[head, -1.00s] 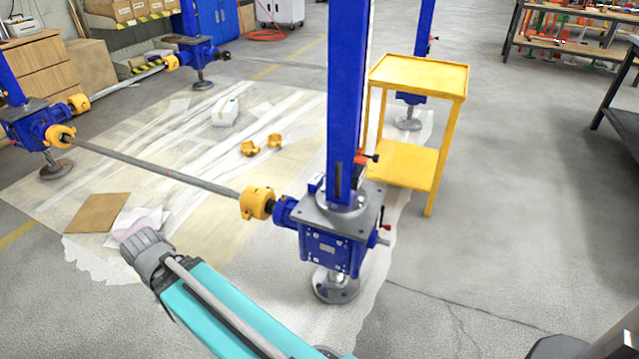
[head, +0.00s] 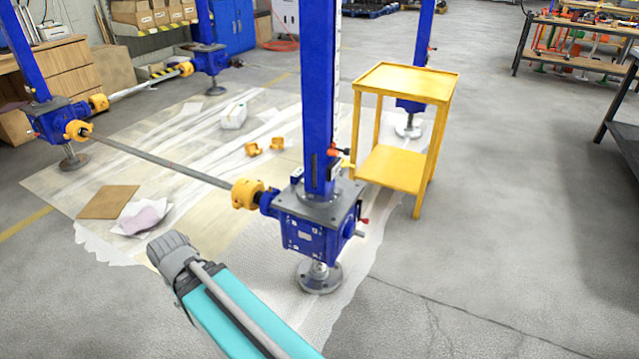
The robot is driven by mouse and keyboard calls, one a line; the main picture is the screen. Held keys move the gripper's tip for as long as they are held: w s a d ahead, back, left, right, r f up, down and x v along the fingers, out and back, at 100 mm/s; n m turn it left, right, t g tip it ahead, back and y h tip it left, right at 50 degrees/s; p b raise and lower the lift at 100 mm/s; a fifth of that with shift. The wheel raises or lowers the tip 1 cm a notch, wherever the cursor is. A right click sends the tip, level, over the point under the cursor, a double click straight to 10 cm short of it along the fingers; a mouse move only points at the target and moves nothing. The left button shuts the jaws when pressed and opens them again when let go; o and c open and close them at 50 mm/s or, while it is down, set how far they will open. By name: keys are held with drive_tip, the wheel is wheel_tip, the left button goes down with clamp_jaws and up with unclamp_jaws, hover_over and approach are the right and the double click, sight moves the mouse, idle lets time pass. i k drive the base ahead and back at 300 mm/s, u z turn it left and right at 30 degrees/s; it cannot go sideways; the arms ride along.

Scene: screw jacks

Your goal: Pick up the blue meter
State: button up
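No blue meter can be made out for certain. A small blue item (head: 297,174) sits at the left edge of the near screw jack's top plate; it is too small to tell whether it is the meter. The near screw jack (head: 305,232) is a blue gearbox with a tall blue column, standing on a round grey foot. My teal arm link with its grey joint end reaches up from the bottom, left of and in front of this jack. My gripper is not in view.
A yellow two-shelf cart (head: 408,82) stands right behind the near jack, its top empty. A shaft (head: 160,160) runs from the jack to another at left. Plastic sheeting (head: 215,170) covers the floor there. The floor at right is clear up to a dark workbench (head: 622,130).

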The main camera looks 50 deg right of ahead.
sight(298, 174)
drive_tip(key=k, duration=1.3)
drive_tip(key=z, duration=1.3)
drive_tip(key=i, duration=1.05)
drive_tip(key=u, duration=0.05)
